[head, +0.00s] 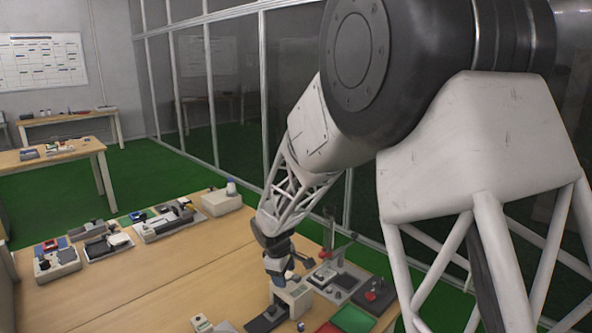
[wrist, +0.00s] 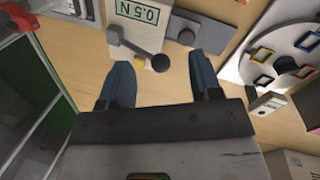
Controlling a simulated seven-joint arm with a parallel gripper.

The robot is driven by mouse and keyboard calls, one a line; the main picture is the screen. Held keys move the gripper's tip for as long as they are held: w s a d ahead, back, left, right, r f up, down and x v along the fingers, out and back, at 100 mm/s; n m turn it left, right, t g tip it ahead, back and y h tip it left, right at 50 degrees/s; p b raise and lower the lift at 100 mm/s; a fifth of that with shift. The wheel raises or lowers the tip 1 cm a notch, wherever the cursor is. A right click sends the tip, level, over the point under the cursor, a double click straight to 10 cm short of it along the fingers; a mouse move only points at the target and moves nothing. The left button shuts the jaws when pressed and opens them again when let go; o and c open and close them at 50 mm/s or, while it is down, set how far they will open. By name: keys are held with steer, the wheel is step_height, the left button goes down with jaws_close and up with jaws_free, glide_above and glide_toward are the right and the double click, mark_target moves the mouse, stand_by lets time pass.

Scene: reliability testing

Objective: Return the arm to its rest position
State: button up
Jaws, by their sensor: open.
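My gripper (head: 279,274) hangs over the right part of the wooden table, close above a light-coloured device (head: 294,296) in the head view. In the wrist view my gripper (wrist: 160,74) shows two blue-grey fingers spread apart with nothing between them. My arm reaches down from the upper right in the head view.
The wooden table (head: 130,284) has bare room at its middle and left. Several test devices (head: 160,222) line its back edge. A green pad (head: 352,320) and a red part (head: 375,291) lie at right. A white disc with coloured frames (wrist: 285,55) is right of my fingers.

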steer(key=s+d+r+m, duration=0.7)
steer(key=s+d+r, duration=0.75)
steer(key=s, duration=0.25)
steer(key=s+d+r+m, duration=0.1)
steer(key=s+d+m, duration=0.1)
steer(key=s, duration=0.6)
steer(key=s+d+r+m+y, duration=0.1)
steer(key=s+d+r+m, duration=0.1)
steer(key=s, duration=0.5)
steer(key=s+d+r+m+t, duration=0.1)
steer(key=s+d+m, duration=0.1)
steer(key=s, duration=0.6)
steer(key=shift+s+d+r+m+y, duration=0.3)
steer(key=shift+d+r+m+y, duration=0.1)
steer(key=shift+d, duration=0.35)
steer(key=shift+c, duration=0.3)
